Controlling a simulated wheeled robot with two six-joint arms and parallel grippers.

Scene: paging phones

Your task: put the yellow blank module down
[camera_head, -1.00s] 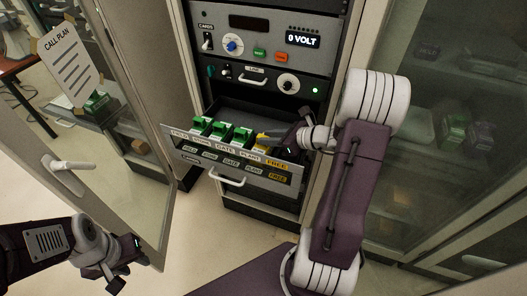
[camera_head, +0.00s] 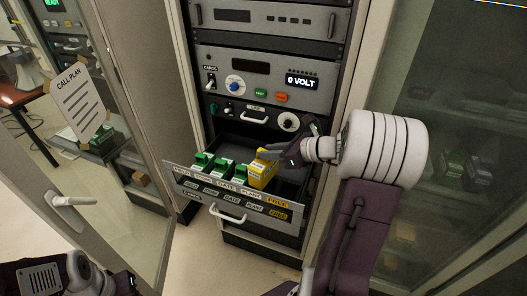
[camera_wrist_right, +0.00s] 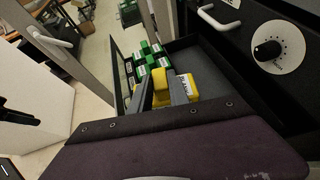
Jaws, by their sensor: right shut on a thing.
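The yellow blank module (camera_head: 262,174) is in my right gripper (camera_head: 272,154), at the right end of the row of green modules in the open drawer. It stands a little higher than the green modules, over the place behind the yellow FREE label (camera_head: 277,204). The drawer front hides its lower end, so I cannot tell whether it touches the drawer floor. In the right wrist view the yellow module (camera_wrist_right: 187,88) shows on both sides of a grey finger. My left gripper (camera_head: 124,284) is at the bottom left, mostly cut off.
Several green modules (camera_head: 222,168) stand left of the yellow one. The drawer (camera_head: 190,184) is pulled out of the rack, with bare floor on its right side. A glass door with a call plan sheet (camera_head: 78,99) stands open at the left.

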